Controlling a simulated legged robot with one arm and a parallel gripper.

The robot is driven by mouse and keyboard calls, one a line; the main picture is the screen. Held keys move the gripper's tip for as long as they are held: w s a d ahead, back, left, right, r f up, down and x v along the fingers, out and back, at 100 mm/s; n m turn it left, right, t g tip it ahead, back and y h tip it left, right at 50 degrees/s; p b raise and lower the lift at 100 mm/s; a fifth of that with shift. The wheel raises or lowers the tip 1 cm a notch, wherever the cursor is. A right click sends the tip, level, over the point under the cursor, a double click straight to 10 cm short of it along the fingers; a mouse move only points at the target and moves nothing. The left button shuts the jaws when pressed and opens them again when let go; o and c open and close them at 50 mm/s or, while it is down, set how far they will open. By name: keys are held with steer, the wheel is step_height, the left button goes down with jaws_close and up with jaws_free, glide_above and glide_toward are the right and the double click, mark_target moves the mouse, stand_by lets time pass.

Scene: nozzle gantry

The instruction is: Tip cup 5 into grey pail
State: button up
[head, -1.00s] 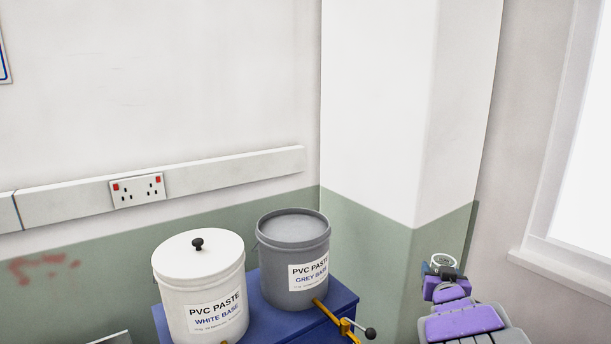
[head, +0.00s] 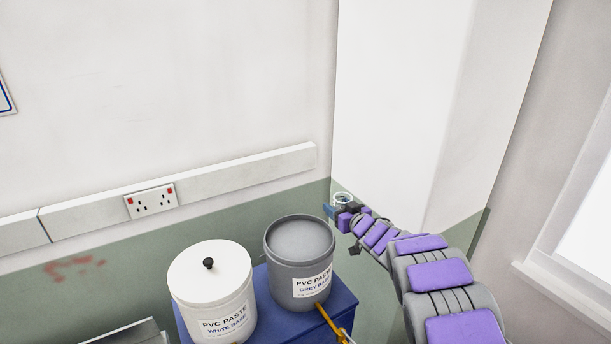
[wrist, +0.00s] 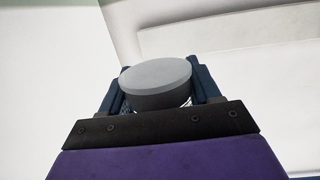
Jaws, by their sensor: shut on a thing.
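The grey pail (head: 283,283), labelled "PVC PASTE GREY BASE", stands upright on a blue stand. A level grey surface fills its top inside the rim. My gripper (head: 340,208) is up and to the right of the pail, beyond its rim in the picture. In the wrist view the cup (wrist: 158,82) sits between the blue fingers of my gripper (wrist: 157,92), with a light grey top face and a dark grey side. No number shows on the cup.
A white pail (head: 196,290) with a black-knobbed lid stands left of the grey pail on the blue stand (head: 343,294). A wall corner rises behind my gripper.

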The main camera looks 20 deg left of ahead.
steer(key=shift+s+a+r+n+g+y+p, duration=0.15)
steer(key=shift+s+a+n+g+y+p, duration=0.4)
steer(key=shift+a+p, duration=0.95)
steer(key=shift+s+a+r+n+g+y+p, duration=0.25)
steer(key=shift+a+n+g+p, duration=0.4)
steer(key=shift+a+p, duration=0.85)
steer(key=shift+s+a+r+n+g+y+p, duration=0.1)
steer(key=shift+s+a+n+g+y+p, duration=0.5)
steer(key=shift+a+p, duration=0.9)
steer(key=shift+w+a+f+b, duration=0.1)
steer(key=shift+w+a+b, duration=0.1)
steer(key=shift+a+b, duration=0.15)
steer(key=shift+w+d+n, duration=0.1)
steer(key=shift+w+n, duration=0.1)
steer(key=shift+n, duration=0.4)
steer(key=shift+w+n+h+b, duration=0.15)
steer(key=shift+n+h+b, duration=0.15)
steer(key=shift+b, duration=0.35)
steer(key=n+b, duration=0.1)
steer(key=b, duration=0.2)
steer(key=shift+w+d+t+b, duration=0.2)
steer(key=shift+t+b, duration=0.1)
steer(key=shift+b, duration=0.1)
steer(key=shift+r+n+b, duration=0.2)
steer(key=shift+n+b, duration=0.1)
steer(key=shift+b, duration=0.45)
